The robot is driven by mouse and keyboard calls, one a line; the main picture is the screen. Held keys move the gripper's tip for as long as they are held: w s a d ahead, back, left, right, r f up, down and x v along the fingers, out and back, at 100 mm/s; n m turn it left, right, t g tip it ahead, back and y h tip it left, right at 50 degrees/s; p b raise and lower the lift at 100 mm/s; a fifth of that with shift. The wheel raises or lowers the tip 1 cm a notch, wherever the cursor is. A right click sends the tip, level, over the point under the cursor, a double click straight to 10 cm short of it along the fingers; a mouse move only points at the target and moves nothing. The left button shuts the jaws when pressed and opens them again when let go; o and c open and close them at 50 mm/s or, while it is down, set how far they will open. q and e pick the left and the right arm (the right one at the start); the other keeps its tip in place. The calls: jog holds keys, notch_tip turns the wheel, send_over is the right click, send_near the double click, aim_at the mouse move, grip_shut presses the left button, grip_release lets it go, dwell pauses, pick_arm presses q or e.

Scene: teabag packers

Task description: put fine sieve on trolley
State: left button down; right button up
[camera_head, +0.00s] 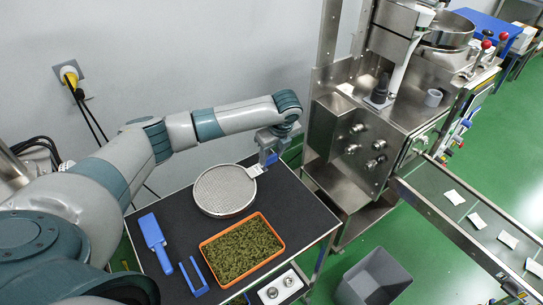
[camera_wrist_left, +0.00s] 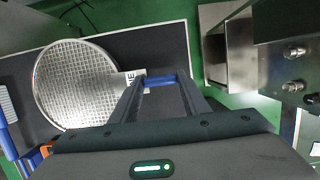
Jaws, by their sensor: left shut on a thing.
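The fine sieve (camera_head: 225,190) is a round, pale mesh disc with a rim and a short tab handle. It is over the black top of the trolley (camera_head: 297,212), near the wall side. I cannot tell whether its whole underside touches the top. My left gripper (camera_head: 268,159) is shut on the tab at the sieve's right edge. In the left wrist view, the sieve (camera_wrist_left: 78,82) lies left of my left gripper (camera_wrist_left: 160,80), and part of a label shows on the tab by the fingertips. My right gripper is not in view.
An orange tray (camera_head: 282,246) of green tea leaves is in front of the sieve. A blue scoop-like tool (camera_head: 153,232) and a blue bracket (camera_head: 196,277) lie left. A steel machine (camera_head: 360,135) stands right of the trolley. A grey bin (camera_head: 373,280) is on the floor.

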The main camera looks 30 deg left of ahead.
pick_arm(q)
jog(key=shift+f, duration=0.85)
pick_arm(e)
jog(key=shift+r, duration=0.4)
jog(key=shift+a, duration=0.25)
pick_arm(q)
jog(key=c, duration=1)
grip_release()
jog(key=shift+f, duration=0.1)
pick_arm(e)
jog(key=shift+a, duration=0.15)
pick_arm(q)
jog(key=shift+r, duration=0.2)
